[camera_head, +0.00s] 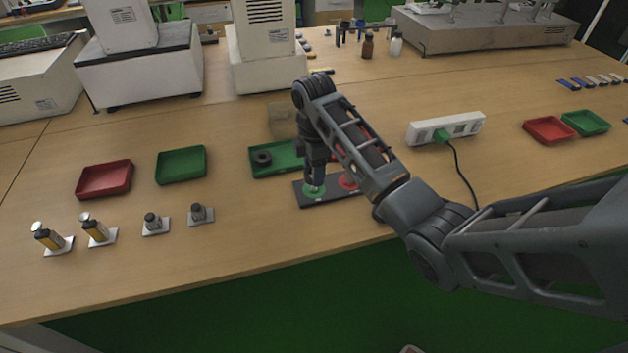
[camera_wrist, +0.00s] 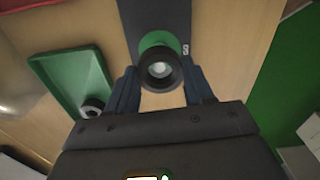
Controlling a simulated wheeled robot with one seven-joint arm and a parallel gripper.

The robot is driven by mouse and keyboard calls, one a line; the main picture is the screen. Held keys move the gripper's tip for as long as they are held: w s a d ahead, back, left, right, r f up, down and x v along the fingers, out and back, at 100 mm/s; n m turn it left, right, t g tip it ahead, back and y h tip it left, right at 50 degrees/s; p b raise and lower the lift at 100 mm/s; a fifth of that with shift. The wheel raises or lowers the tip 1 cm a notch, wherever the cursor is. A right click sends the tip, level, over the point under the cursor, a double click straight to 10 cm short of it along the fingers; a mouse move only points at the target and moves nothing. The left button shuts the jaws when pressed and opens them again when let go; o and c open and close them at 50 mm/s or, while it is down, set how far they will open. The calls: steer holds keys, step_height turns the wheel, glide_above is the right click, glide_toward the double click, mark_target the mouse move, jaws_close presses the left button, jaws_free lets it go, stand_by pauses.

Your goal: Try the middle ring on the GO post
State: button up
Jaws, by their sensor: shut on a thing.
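My gripper (camera_head: 314,183) points down over the green disc (camera_head: 314,191) of the GO post on a dark plate (camera_head: 333,198). In the wrist view my gripper (camera_wrist: 162,90) is shut on a dark ring (camera_wrist: 148,80). A pale round post top (camera_wrist: 160,70) shows through the ring's hole, and the green disc (camera_wrist: 152,41) shows just beyond it. I cannot tell how far down the post the ring sits. Another dark ring (camera_head: 262,158) lies in the green tray (camera_head: 284,170) to the left. A red disc (camera_head: 348,181) is on the plate's right, partly behind my arm.
A red tray (camera_head: 104,180), a green tray (camera_head: 181,165) and several small parts on white stands fill the left. A power strip (camera_head: 446,129) with a cable stands right of my arm. A beige block (camera_head: 282,120) is behind the green tray.

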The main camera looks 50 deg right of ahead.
steer(key=shift+r+p, duration=1.7)
steer(key=shift+r, duration=0.05)
